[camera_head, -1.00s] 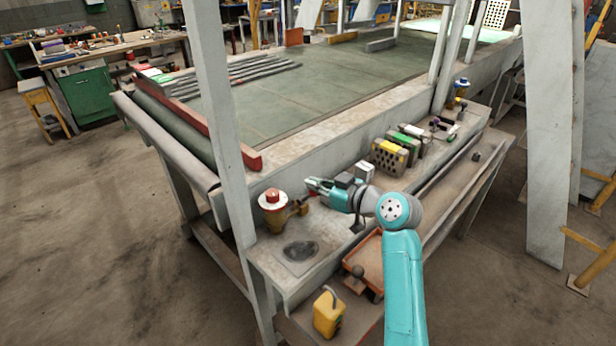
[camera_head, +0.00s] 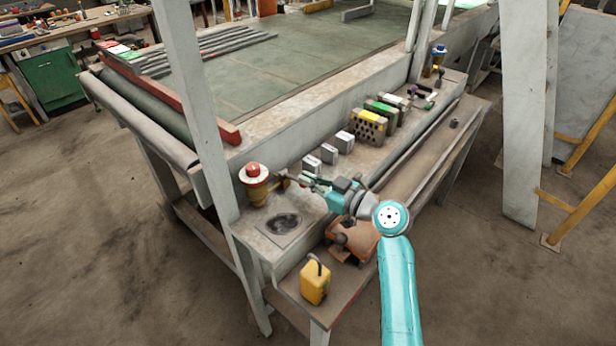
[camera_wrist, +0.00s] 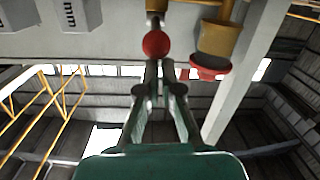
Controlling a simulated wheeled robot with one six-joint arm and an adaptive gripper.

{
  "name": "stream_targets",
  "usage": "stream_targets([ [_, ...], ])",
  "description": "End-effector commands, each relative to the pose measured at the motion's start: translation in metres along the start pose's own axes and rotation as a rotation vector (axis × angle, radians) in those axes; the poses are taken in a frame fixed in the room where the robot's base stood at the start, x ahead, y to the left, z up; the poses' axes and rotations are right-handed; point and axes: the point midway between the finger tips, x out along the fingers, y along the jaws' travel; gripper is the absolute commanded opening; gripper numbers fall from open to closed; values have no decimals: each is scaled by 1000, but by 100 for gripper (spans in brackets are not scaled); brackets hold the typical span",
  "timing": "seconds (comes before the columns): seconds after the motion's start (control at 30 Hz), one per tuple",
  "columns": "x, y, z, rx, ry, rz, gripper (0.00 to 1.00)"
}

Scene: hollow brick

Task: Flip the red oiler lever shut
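The red oiler (camera_head: 254,184) is a brass cup with a red and white top, standing at the left end of the bench ledge. Its brass fitting (camera_head: 280,179) points right, towards my gripper. In the wrist view the oiler (camera_wrist: 220,40) appears upside down, right of centre. The lever's round red knob (camera_wrist: 156,44) is just ahead of my fingertips. My gripper (camera_wrist: 158,65) has its two fingers close together with a narrow gap. The knob looks beyond the tips, and I cannot tell if they touch it. The gripper (camera_head: 295,180) also shows beside the oiler in the head view.
Grey blocks (camera_head: 328,153) and hollow bricks (camera_head: 368,126) stand along the ledge. A grey post (camera_head: 195,110) rises just left of the oiler.

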Motion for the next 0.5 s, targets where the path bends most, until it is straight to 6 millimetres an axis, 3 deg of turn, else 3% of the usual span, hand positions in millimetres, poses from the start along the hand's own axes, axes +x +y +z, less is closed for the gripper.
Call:
stream_targets([
  [0.03,-2,-1,15,11,-22,-1,0],
  [0.1,-2,-1,18,13,-25,-1,0],
  [0.5,-3,-1,23,15,-30,-1,0],
])
